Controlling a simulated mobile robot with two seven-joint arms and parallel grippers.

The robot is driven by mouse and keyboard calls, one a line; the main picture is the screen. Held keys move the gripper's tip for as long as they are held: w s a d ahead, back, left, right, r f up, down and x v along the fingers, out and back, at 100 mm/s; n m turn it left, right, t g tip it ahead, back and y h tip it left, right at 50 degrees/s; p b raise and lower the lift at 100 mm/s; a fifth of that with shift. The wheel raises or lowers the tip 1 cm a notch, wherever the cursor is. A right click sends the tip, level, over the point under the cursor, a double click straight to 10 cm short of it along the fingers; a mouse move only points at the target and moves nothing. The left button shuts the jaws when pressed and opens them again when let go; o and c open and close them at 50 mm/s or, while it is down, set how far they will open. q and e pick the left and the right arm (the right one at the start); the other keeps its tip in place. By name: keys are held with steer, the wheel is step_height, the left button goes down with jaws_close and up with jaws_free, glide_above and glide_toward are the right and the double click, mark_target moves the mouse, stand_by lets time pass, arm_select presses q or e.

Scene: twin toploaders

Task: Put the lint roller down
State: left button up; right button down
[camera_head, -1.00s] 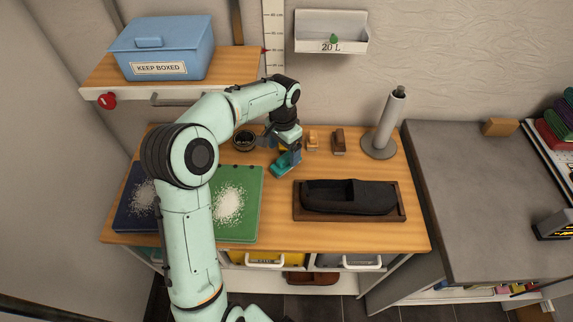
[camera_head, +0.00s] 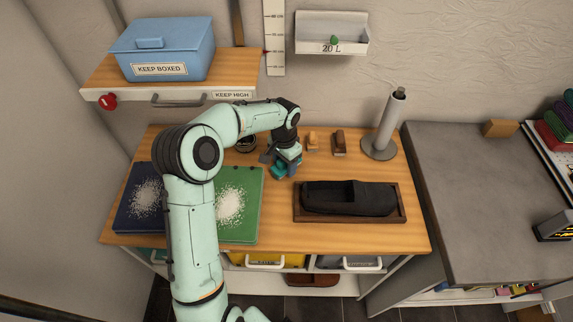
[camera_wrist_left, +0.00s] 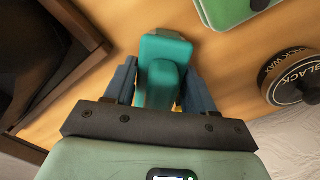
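The lint roller (camera_wrist_left: 166,52) is a teal piece with a wide end and a narrower raised part, seen in the left wrist view. My left gripper (camera_wrist_left: 160,85) has its blue fingers on both sides of it, shut on it as far as I can see. In the head view the left gripper (camera_head: 285,165) points down low over the wooden table (camera_head: 280,238), and the lint roller (camera_head: 278,170) shows at its fingertips near the green mat's upper right corner. I cannot tell whether the roller touches the table. My right gripper is not in view.
A green mat (camera_head: 250,190) and a navy mat (camera_head: 128,215) bear white specks. A black shoe-like form (camera_head: 350,198) sits in a brown tray (camera_head: 400,215). A black tin (camera_wrist_left: 292,78), two small brushes (camera_head: 338,143) and a grey roll stand (camera_head: 388,125) stand behind.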

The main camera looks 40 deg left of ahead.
arm_select(q)
steer(key=c, duration=0.4)
step_height(320, 180, up, 10)
steer(key=shift+p, duration=0.4)
